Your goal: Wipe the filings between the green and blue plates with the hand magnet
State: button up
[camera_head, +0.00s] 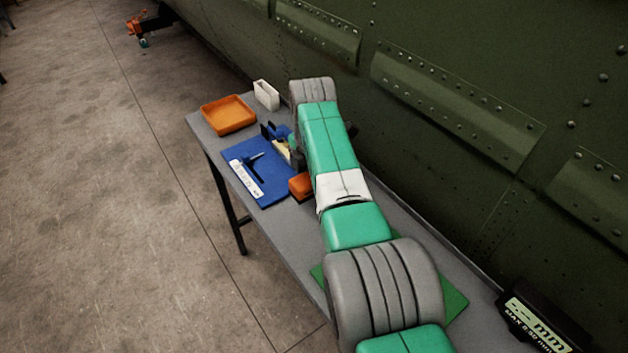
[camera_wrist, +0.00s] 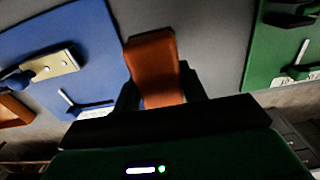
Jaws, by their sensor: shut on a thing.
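My gripper (camera_wrist: 160,90) is shut on an orange block, which looks like the hand magnet (camera_wrist: 153,62), held between its dark jaws. The magnet also shows in the head view (camera_head: 300,186), beside the blue plate's right edge. In the wrist view it is over the grey strip between the blue plate (camera_wrist: 97,45) and the green plate (camera_wrist: 268,45), nearer the blue one. In the head view the blue plate (camera_head: 268,187) is in clear sight, while my arm hides most of the green plate (camera_head: 455,302). I cannot make out filings. Whether the magnet touches the bench is unclear.
The grey bench (camera_head: 290,222) runs along a riveted green fuselage (camera_head: 480,60). An orange tray (camera_head: 228,114) and a white box (camera_head: 266,95) stand at its far end. A dark tool (camera_head: 253,167) and white label lie on the blue plate. A black case (camera_head: 540,325) sits near right.

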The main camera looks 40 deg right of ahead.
jog(key=shift+r+p, duration=1.15)
jog(key=shift+r, duration=0.45)
